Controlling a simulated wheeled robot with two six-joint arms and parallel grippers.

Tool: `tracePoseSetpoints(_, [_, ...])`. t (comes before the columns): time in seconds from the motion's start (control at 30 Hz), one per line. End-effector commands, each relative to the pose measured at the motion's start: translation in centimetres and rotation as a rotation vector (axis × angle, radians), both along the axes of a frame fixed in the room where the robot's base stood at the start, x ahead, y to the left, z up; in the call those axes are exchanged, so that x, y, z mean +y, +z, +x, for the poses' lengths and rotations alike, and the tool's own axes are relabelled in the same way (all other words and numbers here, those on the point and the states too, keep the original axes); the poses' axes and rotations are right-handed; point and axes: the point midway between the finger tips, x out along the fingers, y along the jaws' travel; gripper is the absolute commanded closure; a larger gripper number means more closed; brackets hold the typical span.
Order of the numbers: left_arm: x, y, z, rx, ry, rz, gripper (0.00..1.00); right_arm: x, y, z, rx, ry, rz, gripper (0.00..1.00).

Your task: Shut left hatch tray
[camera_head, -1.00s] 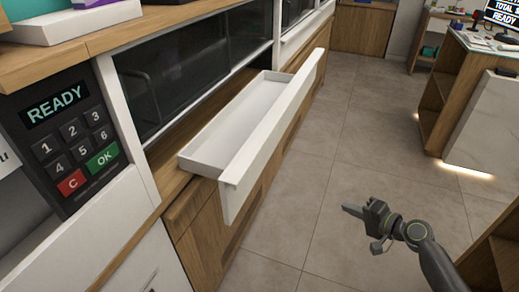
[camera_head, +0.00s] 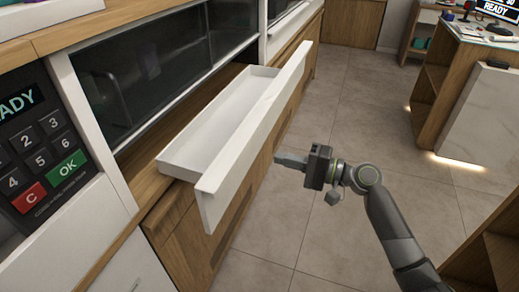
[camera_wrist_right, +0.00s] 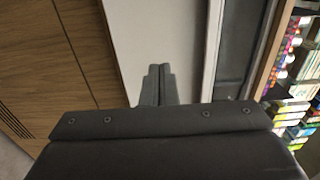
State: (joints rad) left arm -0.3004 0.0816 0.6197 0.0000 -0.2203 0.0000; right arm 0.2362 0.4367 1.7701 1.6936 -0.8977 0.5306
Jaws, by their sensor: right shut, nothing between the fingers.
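The left hatch tray (camera_head: 228,125) is a long white drawer that stands pulled out from the wooden counter under a dark glass hatch. Its inside looks empty. Its tall white front panel (camera_head: 255,128) faces right, towards the open floor. My right gripper (camera_head: 278,158) is shut and empty, beside the outer face of that panel, with its fingers pointing left at it. In the right wrist view the shut fingers (camera_wrist_right: 158,85) show against the white panel (camera_wrist_right: 160,40). I cannot tell whether they touch it. My left gripper is not in view.
A keypad (camera_head: 38,150) with a READY display is at the left. Dark glass (camera_head: 150,75) stands behind the tray. A counter with a marble side (camera_head: 485,120) is at the right. Tiled floor (camera_head: 360,120) is free between. The wrist view shows shelves of colourful boxes (camera_wrist_right: 295,95).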

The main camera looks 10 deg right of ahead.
Motion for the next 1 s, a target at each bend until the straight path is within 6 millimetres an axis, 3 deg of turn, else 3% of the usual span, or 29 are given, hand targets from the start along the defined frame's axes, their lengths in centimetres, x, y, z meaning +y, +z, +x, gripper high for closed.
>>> tracePoseSetpoints(0.2, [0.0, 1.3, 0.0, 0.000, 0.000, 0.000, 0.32, 3.2, 0.3, 2.2, 0.001, 0.001, 0.004, 1.00])
tracePoseSetpoints(0.4, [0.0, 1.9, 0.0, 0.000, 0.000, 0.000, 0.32, 5.1, 0.2, 3.4, 0.000, 0.000, 0.002, 1.00])
tracePoseSetpoints(1.0, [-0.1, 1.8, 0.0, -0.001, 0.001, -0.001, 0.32, 6.1, -0.1, 4.1, 0.000, 0.000, 0.001, 1.00])
